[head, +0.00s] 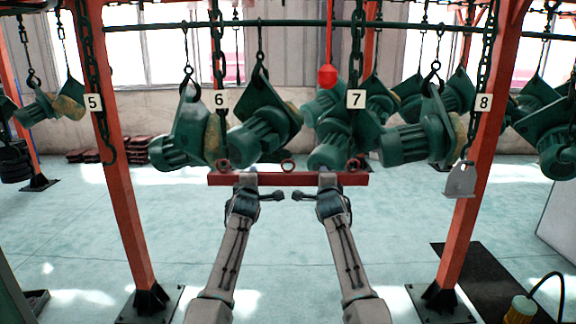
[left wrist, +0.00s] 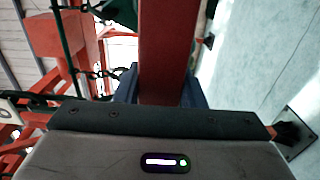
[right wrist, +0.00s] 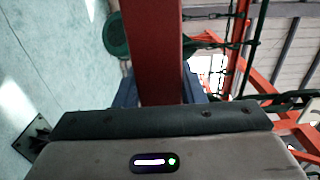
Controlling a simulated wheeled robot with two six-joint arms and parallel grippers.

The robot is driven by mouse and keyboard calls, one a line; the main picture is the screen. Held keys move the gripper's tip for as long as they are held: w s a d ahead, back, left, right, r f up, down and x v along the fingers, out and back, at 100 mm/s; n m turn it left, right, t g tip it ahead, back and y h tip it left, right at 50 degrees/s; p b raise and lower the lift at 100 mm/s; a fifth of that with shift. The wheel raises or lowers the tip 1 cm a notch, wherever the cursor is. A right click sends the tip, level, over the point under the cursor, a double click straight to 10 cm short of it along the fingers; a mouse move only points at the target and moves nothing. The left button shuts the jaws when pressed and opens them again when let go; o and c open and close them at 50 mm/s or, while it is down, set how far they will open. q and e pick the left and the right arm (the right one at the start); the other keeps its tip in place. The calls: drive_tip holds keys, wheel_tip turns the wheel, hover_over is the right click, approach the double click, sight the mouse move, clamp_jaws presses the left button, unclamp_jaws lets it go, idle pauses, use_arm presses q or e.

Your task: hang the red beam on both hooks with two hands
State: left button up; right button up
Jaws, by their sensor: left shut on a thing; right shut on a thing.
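The red beam (head: 287,180) is level, held in front of my two arms, with a ring near each end and one in the middle. My left gripper (head: 246,181) is shut on it left of the middle, and my right gripper (head: 328,181) right of the middle. The beam runs between the jaws in the left wrist view (left wrist: 163,50) and right wrist view (right wrist: 155,50). Chains tagged 6 (head: 219,99) and 7 (head: 356,99) hang above the end rings. Their lower ends are partly hidden among green parts; I cannot tell whether hooks and rings touch.
Green hoist motors (head: 180,135) hang close above the beam on both sides. Red posts (head: 125,220) stand left and right. Chain 5 ends in a bare hook (head: 109,152); a grey plate (head: 460,180) hangs under chain 8. The floor between the posts is clear.

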use_arm(q)
drive_tip(key=shift+w+r, duration=0.1)
use_arm(e)
drive_tip(key=shift+w+r, duration=0.1)
drive_tip(key=shift+r, duration=0.05)
use_arm(q)
drive_tip(key=shift+w, duration=0.6)
use_arm(e)
drive_tip(key=shift+w, duration=0.6)
use_arm(q)
drive_tip(key=shift+w, duration=0.15)
use_arm(e)
drive_tip(key=shift+w, duration=0.15)
use_arm(q)
drive_tip(key=shift+w+f, duration=0.2)
drive_tip(key=shift+w, duration=0.05)
use_arm(e)
drive_tip(key=shift+w+f, duration=0.2)
drive_tip(key=shift+w, duration=0.05)
use_arm(q)
drive_tip(key=shift+w+f, duration=0.2)
drive_tip(key=shift+w, duration=0.15)
use_arm(e)
drive_tip(key=shift+w+f, duration=0.2)
drive_tip(key=shift+w, duration=0.15)
use_arm(q)
drive_tip(key=shift+w, duration=0.3)
use_arm(e)
drive_tip(key=shift+w+f, duration=0.1)
drive_tip(key=shift+w, duration=0.2)
